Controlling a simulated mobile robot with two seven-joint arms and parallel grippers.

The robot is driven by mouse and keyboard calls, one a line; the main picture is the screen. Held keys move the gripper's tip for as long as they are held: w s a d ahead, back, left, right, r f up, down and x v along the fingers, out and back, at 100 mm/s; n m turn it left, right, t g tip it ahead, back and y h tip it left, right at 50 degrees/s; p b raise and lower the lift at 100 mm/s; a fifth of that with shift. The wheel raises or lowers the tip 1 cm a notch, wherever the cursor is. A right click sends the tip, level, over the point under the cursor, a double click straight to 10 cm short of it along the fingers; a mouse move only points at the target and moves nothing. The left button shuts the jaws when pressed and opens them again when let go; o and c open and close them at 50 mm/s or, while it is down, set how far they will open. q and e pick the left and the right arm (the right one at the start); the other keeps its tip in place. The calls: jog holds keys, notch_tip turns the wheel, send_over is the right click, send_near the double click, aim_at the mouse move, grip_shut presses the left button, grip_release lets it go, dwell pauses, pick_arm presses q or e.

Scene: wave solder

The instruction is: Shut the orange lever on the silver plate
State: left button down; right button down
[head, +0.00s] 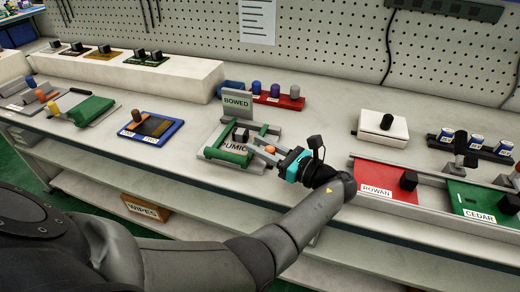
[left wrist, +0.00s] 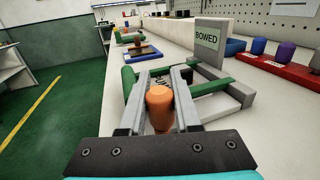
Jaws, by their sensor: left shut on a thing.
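The silver plate (head: 215,138) lies on the bench with green bars across it, a partly covered label and a BOWED sign (head: 237,103) behind it. The orange lever (head: 269,149) is at the plate's right side. Its orange knob (left wrist: 160,104) stands between my fingers in the left wrist view. My left gripper (head: 272,153), with a teal body, reaches in from the right of the plate and is shut on the lever's knob. The fingers hide part of the lever and plate. My right gripper is not in view.
A red ROWAN plate (head: 383,184) and a green CEDAR plate (head: 472,197) lie to the right. A blue-framed plate (head: 151,131) lies to the left. A white box (head: 383,128) and a red rack (head: 278,101) stand behind. Bare bench separates these.

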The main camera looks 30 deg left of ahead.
pick_arm(q)
jog(key=shift+g, duration=0.3)
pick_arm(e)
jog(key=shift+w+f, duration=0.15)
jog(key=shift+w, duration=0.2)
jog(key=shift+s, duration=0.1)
pick_arm(q)
jog(key=c, duration=0.6)
grip_release()
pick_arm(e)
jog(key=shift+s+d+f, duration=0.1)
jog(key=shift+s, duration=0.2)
